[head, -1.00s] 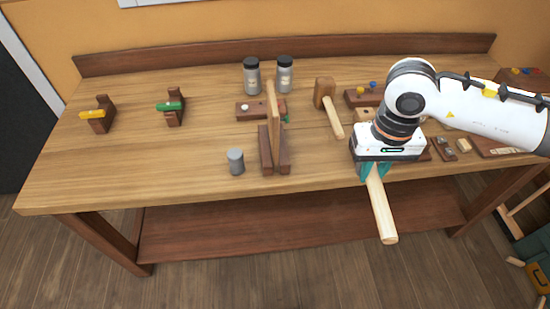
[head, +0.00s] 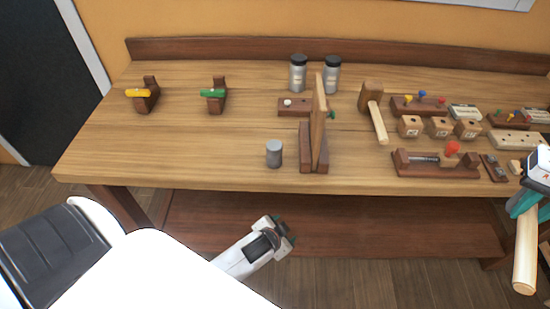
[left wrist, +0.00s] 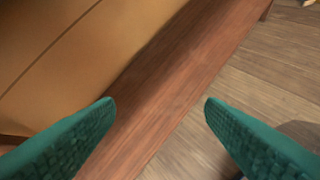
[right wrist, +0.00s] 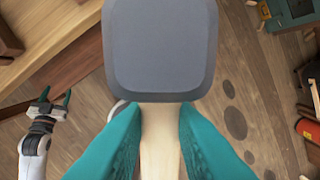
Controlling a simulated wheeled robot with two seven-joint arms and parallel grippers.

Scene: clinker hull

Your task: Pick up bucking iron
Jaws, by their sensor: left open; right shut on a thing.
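A small grey metal cylinder, which I take to be the bucking iron (head: 274,153), stands upright on the bench near the front edge, left of the upright plank. My left gripper (head: 287,233) is in front of the bench, below the cylinder and apart from it. It is empty and its fingers are open in the left wrist view (left wrist: 160,112). My right gripper (head: 525,203) is at the right edge of the head view, shut on the pale handle of a hammer (head: 525,255). The hammer's grey head (right wrist: 160,45) shows in the right wrist view.
The bench (head: 180,160) has free room left of the cylinder. The upright plank (head: 318,110) in its dark stand is close on the cylinder's right. A wooden mallet (head: 375,105), two jars (head: 298,75) and several tool blocks are farther back and right. A lower shelf (head: 190,220) lies underneath.

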